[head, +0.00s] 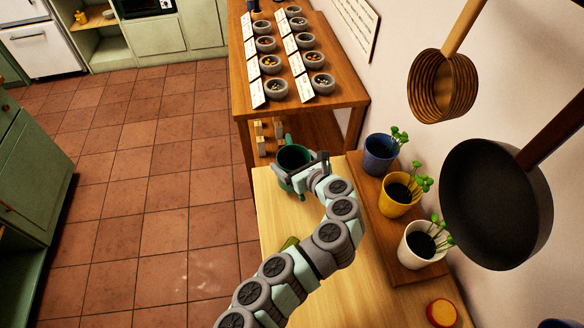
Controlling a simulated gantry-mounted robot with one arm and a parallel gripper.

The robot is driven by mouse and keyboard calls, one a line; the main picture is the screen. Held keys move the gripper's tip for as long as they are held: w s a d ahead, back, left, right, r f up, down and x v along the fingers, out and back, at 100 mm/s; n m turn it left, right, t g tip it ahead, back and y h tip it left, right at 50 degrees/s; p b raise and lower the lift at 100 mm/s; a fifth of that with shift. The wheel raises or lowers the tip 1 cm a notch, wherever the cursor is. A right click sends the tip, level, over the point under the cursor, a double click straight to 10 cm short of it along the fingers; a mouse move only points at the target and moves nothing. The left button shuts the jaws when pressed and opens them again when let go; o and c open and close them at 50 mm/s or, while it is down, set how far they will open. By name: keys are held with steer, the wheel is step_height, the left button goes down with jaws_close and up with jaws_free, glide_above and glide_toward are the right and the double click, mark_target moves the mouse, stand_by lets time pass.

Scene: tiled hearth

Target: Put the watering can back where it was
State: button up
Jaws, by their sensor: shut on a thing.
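The watering can (293,157) is dark green with an open round top, in the head view at the far left corner of the light wooden table (275,215). My gripper (312,169) is shut on the can at its right side. The can looks upright; I cannot tell whether its base touches the table. My gripper and arm hide part of its right side. Three potted seedlings stand to the right on a raised wooden board (372,222): a blue pot (378,158), a yellow pot (395,203) and a white pot (417,245).
A dark pan (490,205) and a ribbed round utensil (440,88) hang at the right. A red and yellow round object (441,313) sits near the front. A farther table (335,97) holds several bowls and cards.

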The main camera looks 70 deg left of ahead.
mark_target(286, 163)
steer(key=shift+f, duration=1.55)
steer(key=shift+f, duration=0.15)
steer(key=o, duration=1.8)
steer(key=shift+w+d, duration=0.1)
steer(key=v, duration=1.2)
steer(key=shift+p, duration=0.3)
